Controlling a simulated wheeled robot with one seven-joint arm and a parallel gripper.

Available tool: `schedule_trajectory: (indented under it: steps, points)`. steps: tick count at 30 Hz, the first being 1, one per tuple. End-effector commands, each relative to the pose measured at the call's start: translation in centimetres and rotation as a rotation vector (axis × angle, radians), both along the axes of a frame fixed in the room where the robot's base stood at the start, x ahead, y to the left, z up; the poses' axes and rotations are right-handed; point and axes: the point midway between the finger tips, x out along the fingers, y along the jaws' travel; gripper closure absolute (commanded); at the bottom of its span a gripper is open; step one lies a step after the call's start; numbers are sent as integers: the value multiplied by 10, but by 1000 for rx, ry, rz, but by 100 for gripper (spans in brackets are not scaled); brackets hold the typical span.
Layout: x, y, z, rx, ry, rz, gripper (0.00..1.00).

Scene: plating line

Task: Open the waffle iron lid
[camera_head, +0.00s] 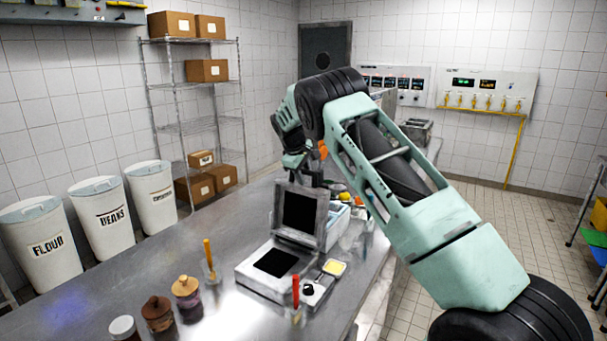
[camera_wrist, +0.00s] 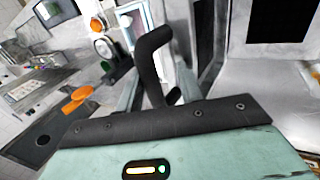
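The waffle iron (camera_head: 262,284) stands on the steel counter, a pale box with a dark square plate on its base. Its lid (camera_head: 302,212) stands raised, close to upright, at the back of the base, with its dark inner plate facing the camera. My gripper (camera_head: 312,178) is at the lid's top edge, partly hidden by my arm. In the wrist view a dark bent bar (camera_wrist: 150,62) rises in front of the gripper body; I cannot tell whether the fingers grip it.
The steel counter (camera_head: 165,255) holds jars (camera_head: 186,291), an orange-handled brush in a glass (camera_head: 209,260) and a red-handled one (camera_head: 296,292) near the iron. A small yellow dish (camera_head: 334,267) sits to its right. Containers crowd behind the lid.

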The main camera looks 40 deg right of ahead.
Motion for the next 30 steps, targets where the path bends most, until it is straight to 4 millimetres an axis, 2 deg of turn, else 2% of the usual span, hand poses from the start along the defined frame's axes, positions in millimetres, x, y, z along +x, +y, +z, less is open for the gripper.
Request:
schedule_trajectory:
  steps: [5,10,24,30]
  points:
    - [0,2,2,0,-1,2,63]
    - [-2,10,18,-1,-5,3,63]
    - [-18,53,116,0,-5,2,63]
    - [-23,66,145,0,-2,2,63]
